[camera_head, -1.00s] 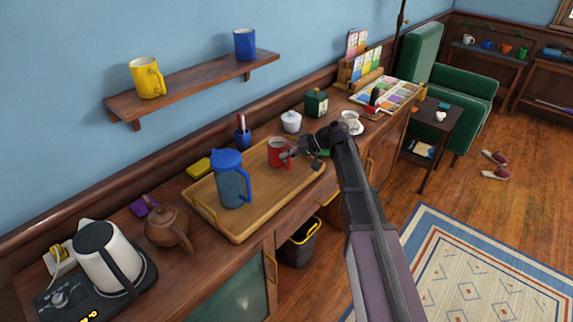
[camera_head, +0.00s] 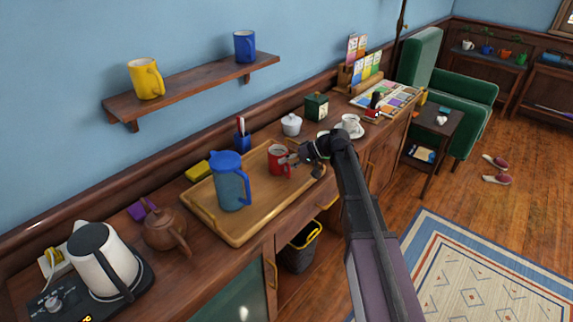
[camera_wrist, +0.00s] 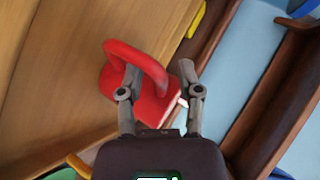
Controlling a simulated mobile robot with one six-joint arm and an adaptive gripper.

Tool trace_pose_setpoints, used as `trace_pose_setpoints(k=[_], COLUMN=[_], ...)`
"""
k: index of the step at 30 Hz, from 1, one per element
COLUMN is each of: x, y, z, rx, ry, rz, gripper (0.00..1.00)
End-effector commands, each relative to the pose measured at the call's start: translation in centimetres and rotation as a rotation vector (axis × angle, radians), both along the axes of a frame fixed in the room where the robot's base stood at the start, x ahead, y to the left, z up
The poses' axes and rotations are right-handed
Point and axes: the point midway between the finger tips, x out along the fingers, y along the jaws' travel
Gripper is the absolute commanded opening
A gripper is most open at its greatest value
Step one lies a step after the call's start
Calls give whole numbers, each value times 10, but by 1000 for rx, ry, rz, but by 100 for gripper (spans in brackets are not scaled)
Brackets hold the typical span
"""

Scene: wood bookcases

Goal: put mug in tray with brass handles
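The red mug (camera_head: 279,161) stands upright inside the wooden tray (camera_head: 238,236) with brass handles, towards its right end. In the wrist view the mug (camera_wrist: 155,107) shows with its handle towards the fingers. My gripper (camera_head: 294,157) is at the mug's right side. In the wrist view my gripper (camera_wrist: 160,76) has its fingers spread to either side of one limb of the handle, with a gap visible, so it looks open. The mug's far side and base are partly hidden.
A blue lidded jug (camera_head: 230,182) stands in the tray left of the mug. A white lidded pot (camera_head: 291,125), a pen cup (camera_head: 242,141) and a yellow sponge (camera_head: 198,171) are behind it. A cup on a saucer (camera_head: 351,124) is to the right. A teapot (camera_head: 164,230) stands left.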

Motion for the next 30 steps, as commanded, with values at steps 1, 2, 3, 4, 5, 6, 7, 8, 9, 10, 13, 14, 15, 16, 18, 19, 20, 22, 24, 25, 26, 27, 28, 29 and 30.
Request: trace_pose_setpoints(k=[1, 2, 3, 4, 5, 6, 7, 8, 9, 10, 13, 14, 15, 16, 18, 19, 20, 22, 24, 25, 26, 27, 28, 29, 30], x=[0, 0, 0, 0, 0, 0, 0, 0, 0, 0, 0, 0, 0, 0, 1, 1, 1, 1, 2, 2, 2, 3, 3, 3, 4], y=[0, 0, 0, 0, 0, 0, 0, 0, 0, 0, 0, 0, -2, -4, -10, -12, -15, -23, -32, -36, -39, -45, -49, -53, -59], z=[0, 0, 0, 0, 0, 0, 0, 0, 0, 1, 3, 4, 6, 7, 11, 13, 15, 20, 25, 28, 30, 34, 36, 39, 42], rx=[0, 0, 0, 0, 0, 0, 0, 0, 0, 0, 0, 0, 0, 0, 0, 0, 0, 0, 1, 0, 0, 0, 0, 1, 1], ry=[0, 0, 0, 0, 0, 0, 0, 0, 0, 0, 0, 0, 0, 0, 0, 0, 0, 0, 0, 0, 0, 1, 0, 0, -1], rz=[0, 0, 0, 0, 0, 0, 0, 0, 0, 0, 0, 0, 0, -1, 0, 0, 0, -1, -2, -1, -1, -1, -1, -2, -2], gripper=[48, 48, 48, 48, 48, 48, 48, 48, 48, 48, 48, 48, 48, 48, 48, 48, 48, 48, 48, 48, 48, 48, 48, 48, 48])
